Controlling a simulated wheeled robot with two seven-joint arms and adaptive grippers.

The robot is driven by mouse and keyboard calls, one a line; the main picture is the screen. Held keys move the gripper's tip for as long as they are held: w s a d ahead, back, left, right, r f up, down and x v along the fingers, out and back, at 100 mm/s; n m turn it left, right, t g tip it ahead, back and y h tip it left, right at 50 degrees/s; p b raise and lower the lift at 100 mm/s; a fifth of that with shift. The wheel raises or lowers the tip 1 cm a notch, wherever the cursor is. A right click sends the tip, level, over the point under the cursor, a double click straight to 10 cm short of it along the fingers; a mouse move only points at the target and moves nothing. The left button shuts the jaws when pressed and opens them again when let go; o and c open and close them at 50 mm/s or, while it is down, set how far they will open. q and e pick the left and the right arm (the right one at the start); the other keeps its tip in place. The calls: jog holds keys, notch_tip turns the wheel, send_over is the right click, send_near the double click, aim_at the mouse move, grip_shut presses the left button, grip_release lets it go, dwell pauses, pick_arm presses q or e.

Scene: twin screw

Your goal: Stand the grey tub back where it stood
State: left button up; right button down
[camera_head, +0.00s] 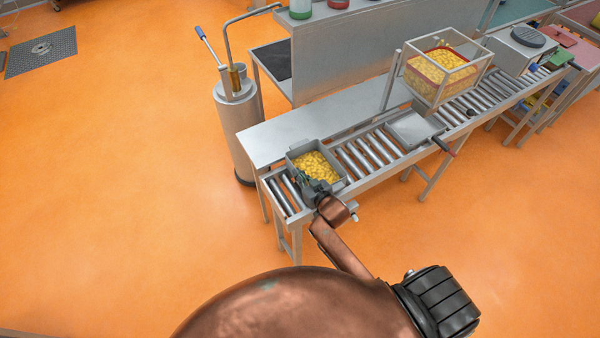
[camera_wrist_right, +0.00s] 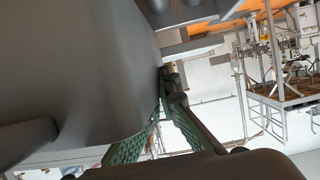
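The grey tub (camera_head: 342,166), an open box full of yellow pieces (camera_head: 314,165), is upright at the left end of the roller conveyor. I cannot tell whether it rests on the rollers or is just above them. My right gripper (camera_head: 309,183) is at the tub's near wall, its green fingers at the rim. In the right wrist view a large grey surface, which looks like the tub (camera_wrist_right: 80,70), fills the left. The green fingers (camera_wrist_right: 170,88) close together at its edge, partly hidden, and seem to pinch its wall. My left gripper is not in view.
The roller conveyor (camera_head: 362,152) runs up to the right, with a grey plate (camera_head: 414,128) on it. A clear-walled bin (camera_head: 441,73) with yellow pieces stands further along. A steel cylinder (camera_head: 238,130) with a blue-handled lever stands left. Orange floor is free at the left.

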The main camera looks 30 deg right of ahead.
jog(key=c, duration=2.6)
grip_release()
jog(key=shift+c, duration=0.2)
jog(key=o, duration=0.5)
jog(key=shift+r, duration=0.2)
jog(key=v, duration=0.8)
jog(key=r+v, duration=0.1)
jog(key=v, duration=0.3)
